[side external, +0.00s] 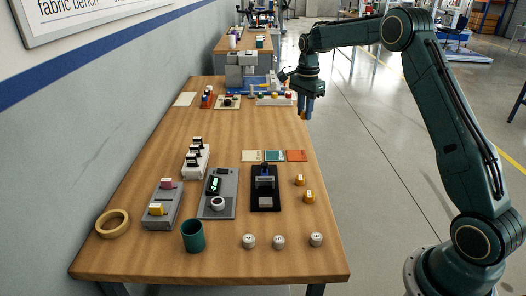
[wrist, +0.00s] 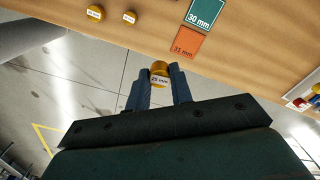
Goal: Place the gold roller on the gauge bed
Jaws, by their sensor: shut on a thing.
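My gripper (wrist: 159,88) is shut on a gold roller (wrist: 159,70) with a white size label, held between the two blue fingers. In the side view my gripper (side external: 305,108) hangs beyond the right edge of the table, with the roller only a small gold patch at its tips. I cannot tell for certain which is the gauge bed. Neither shows in the wrist view.
Two more gold rollers (side external: 308,197) stand near the right edge. Several pale rollers (side external: 278,242) line the front. A 30 mm teal card (wrist: 205,12) and a 31 mm orange card (wrist: 187,42) lie mid-table. A tape ring (side external: 113,224) and green cup (side external: 193,236) stand front left.

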